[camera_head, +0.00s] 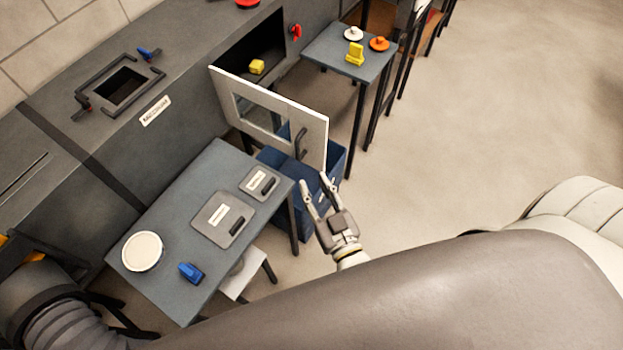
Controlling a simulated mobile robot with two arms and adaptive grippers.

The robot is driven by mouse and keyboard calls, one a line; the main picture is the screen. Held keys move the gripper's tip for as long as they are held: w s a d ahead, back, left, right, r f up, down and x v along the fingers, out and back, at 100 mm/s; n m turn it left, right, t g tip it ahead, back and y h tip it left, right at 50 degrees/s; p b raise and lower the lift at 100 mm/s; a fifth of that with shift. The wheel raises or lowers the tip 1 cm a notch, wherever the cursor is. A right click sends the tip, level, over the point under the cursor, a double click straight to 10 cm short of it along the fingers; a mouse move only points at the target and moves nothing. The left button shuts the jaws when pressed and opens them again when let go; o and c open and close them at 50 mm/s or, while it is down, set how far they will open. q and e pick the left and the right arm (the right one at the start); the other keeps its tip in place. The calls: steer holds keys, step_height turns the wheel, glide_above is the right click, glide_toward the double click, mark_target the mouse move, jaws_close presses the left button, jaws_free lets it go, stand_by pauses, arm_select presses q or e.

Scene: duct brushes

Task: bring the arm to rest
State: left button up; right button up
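My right gripper (313,181) is open, with its two fingers spread and nothing between them. It is in the middle of the head view, in front of the blue crate (335,162) and just right of the near table. A large grey arm link of mine fills the bottom of the view. I cannot make out my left gripper. The white door (280,112) of the duct (190,75) stands open, with a window and a dark handle. A yellow block (257,67) lies inside the opening.
The near grey table (180,220) holds two grey panels (222,218), a white disc (142,251) and a blue clamp-like piece (191,272). A far small table (345,48) holds yellow, white and orange pieces. A square hole (120,87) is in the duct top. Floor at right is clear.

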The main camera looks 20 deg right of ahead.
stand_by(0.5)
steer(key=s+f+n+g+y, duration=0.1)
steer(key=s+f+g, duration=0.25)
steer(key=f, duration=0.55)
steer(key=s+a+f+g, duration=0.1)
steer(key=s+f+g, duration=0.25)
steer(key=f, duration=0.65)
steer(key=s+f+n+g+y, duration=0.15)
steer(key=s+f, duration=0.25)
steer(key=f, duration=0.5)
steer(key=s+d+f+g+h, duration=0.1)
steer(key=s+d+f+g, duration=0.3)
steer(key=s+f, duration=0.3)
steer(key=s+d+f+g+h, duration=0.2)
steer(key=s+d+f+g, duration=0.2)
steer(key=s, duration=0.9)
step_height(320, 180, down, 3)
steer(key=shift+s+d+r, duration=0.1)
steer(key=shift+s+d, duration=0.05)
steer(key=shift+d, duration=0.4)
